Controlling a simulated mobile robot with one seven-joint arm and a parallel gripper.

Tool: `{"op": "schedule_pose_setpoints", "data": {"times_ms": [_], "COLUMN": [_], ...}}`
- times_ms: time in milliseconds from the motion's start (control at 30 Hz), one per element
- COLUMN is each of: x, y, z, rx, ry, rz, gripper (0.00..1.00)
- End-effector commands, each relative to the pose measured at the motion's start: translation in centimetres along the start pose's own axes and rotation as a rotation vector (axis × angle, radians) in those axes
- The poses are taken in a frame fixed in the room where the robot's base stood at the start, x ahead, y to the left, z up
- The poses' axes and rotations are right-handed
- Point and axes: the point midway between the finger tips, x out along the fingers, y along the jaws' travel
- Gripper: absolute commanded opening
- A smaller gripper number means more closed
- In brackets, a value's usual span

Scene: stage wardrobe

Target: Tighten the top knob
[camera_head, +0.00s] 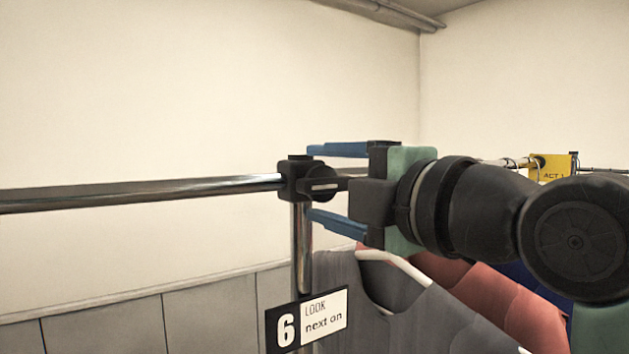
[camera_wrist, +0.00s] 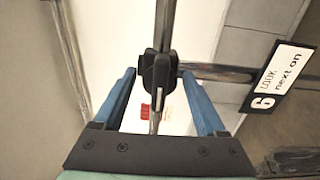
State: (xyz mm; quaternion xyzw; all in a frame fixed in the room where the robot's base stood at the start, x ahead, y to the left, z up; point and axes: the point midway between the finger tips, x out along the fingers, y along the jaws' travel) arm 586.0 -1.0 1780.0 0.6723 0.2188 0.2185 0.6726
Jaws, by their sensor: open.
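A black knob (camera_head: 324,180) sits on the right side of a black clamp (camera_head: 294,181), where a chrome rail (camera_head: 140,193) meets a chrome upright (camera_head: 302,250). In the wrist view the knob (camera_wrist: 158,88) is near the middle, with a pale slot or mark on it. My gripper (camera_head: 311,183) is open, with one blue finger above the knob and one below it. In the wrist view my gripper (camera_wrist: 158,74) has a finger on each side of the knob, with a visible gap on both sides.
A sign reading "6 LOOK next on" (camera_head: 325,315) is on the upright below the clamp. Grey (camera_head: 400,300) and red (camera_head: 490,295) garments hang at lower right, near a white hanger (camera_head: 397,260). A yellow "ACT 1" tag (camera_head: 550,165) is at the right. Space above the rail is clear.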

Motion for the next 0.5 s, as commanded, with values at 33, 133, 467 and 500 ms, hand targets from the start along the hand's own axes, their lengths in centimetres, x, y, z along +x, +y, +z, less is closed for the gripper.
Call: {"op": "schedule_pose_setpoints", "data": {"times_ms": [33, 133, 467, 500], "x": [-0.01, 0.00, 0.02, 0.02], "y": [-0.01, -0.02, -0.02, -0.02], "z": [0.03, 0.02, -0.01, -0.01], "rx": [0.000, 0.000, 0.000, 0.000], "ry": [0.000, 0.000, 0.000, 0.000], "rz": [0.000, 0.000, 0.000, 0.000], "gripper": [0.74, 0.74, 0.20, 0.13]}}
